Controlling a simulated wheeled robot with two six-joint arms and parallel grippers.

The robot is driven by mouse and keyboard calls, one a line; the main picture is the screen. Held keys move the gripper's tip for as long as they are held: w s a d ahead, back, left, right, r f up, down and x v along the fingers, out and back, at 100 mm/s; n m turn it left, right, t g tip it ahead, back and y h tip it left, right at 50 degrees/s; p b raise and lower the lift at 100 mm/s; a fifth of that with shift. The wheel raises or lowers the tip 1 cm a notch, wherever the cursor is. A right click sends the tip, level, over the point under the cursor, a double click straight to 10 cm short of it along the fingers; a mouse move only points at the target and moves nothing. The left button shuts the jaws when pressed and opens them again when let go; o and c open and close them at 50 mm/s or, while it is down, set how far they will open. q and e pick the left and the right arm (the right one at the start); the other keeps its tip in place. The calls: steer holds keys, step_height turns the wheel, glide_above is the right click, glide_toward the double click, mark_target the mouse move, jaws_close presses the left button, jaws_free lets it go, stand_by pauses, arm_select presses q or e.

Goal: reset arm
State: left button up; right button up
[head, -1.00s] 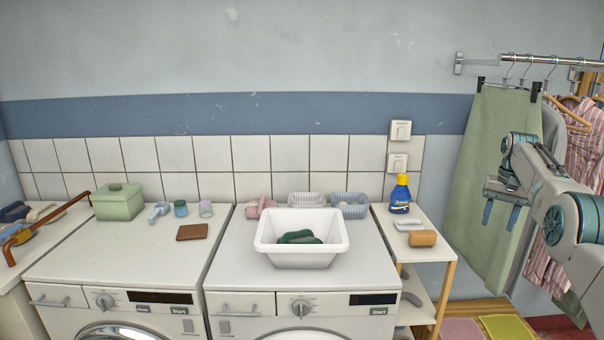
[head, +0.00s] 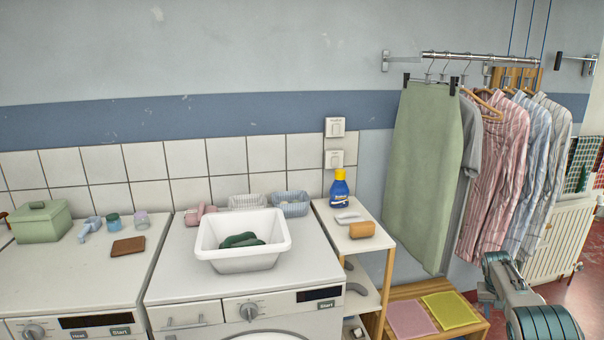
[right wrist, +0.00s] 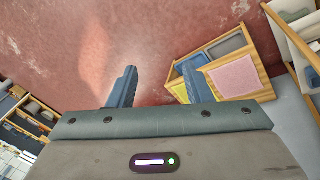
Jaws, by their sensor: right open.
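My right arm comes in at the lower right of the head view, and its gripper (head: 487,296) hangs low there, below the striped shirts. In the right wrist view the two blue-grey fingers of the right gripper (right wrist: 161,75) stand wide apart. Only red floor (right wrist: 150,45) and a corner of the wooden bench show between and beyond them, and nothing is held. My left gripper is in neither view.
A white basin (head: 243,258) with dark green cloth stands on the right washer. A small shelf with a blue bottle (head: 339,188) is beside it. A wooden bench (head: 405,292) with pink and yellow pads lies near the gripper. Shirts (head: 495,170) hang from a wall rail (head: 480,59).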

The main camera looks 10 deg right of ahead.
steer(key=s+d+f+n+h, duration=0.3)
steer(key=s+f+n, duration=0.1)
steer(key=s+f, duration=2.1)
steer(key=s+a+f+n+t, duration=0.1)
steer(key=s+f+n, duration=0.3)
steer(key=s, duration=1)
steer(key=s+a+f+n+t, duration=0.15)
steer(key=s+f, duration=0.45)
steer(key=s, duration=0.8)
steer(key=s+a+f+y+b, duration=0.1)
steer(key=a+f, duration=0.5)
steer(key=a, duration=0.8)
steer(key=s+a+f+m+y+b, duration=0.1)
steer(key=a+f, duration=0.5)
steer(key=a, duration=0.8)
steer(key=s+a+f+m+y+b, duration=0.1)
steer(key=a+f+y, duration=0.2)
steer(key=a, duration=1.1)
step_height(320, 180, down, 3)
steer(key=shift+s+a+f+g+y, duration=0.1)
steer(key=shift+s+a+g+y, duration=0.15)
steer(key=shift+g, duration=0.2)
steer(key=shift+w, duration=0.1)
